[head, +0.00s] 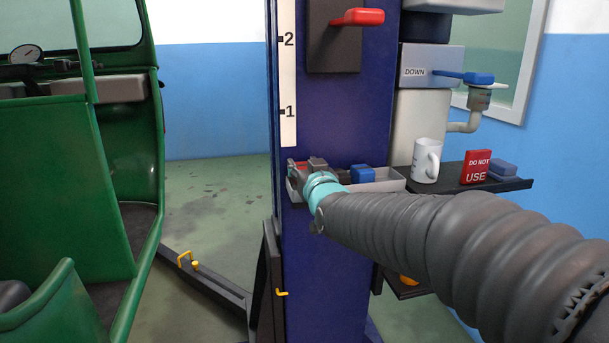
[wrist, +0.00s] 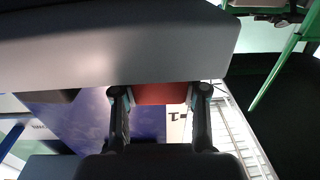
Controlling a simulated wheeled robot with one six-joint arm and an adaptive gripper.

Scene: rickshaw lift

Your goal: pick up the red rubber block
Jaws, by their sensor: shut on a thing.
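The red rubber block (wrist: 162,94) shows in the wrist view between the two fingers of my gripper (wrist: 160,104), which is shut on it. One finger presses each side of the block. In the head view, my gripper (head: 314,172) is at the left part of the grey tray (head: 391,185) on the blue column. Only a small red patch of the block (head: 298,165) shows there, the rest being hidden by my gripper. I cannot tell whether the block still touches the tray. A blue block (head: 361,173) sits in the tray, right of my gripper.
A shelf (head: 510,184) right of the tray holds a white mug (head: 426,161), a red "DO NOT USE" sign (head: 477,167) and a blue-grey block (head: 503,168). A red lever (head: 358,17) juts out above.

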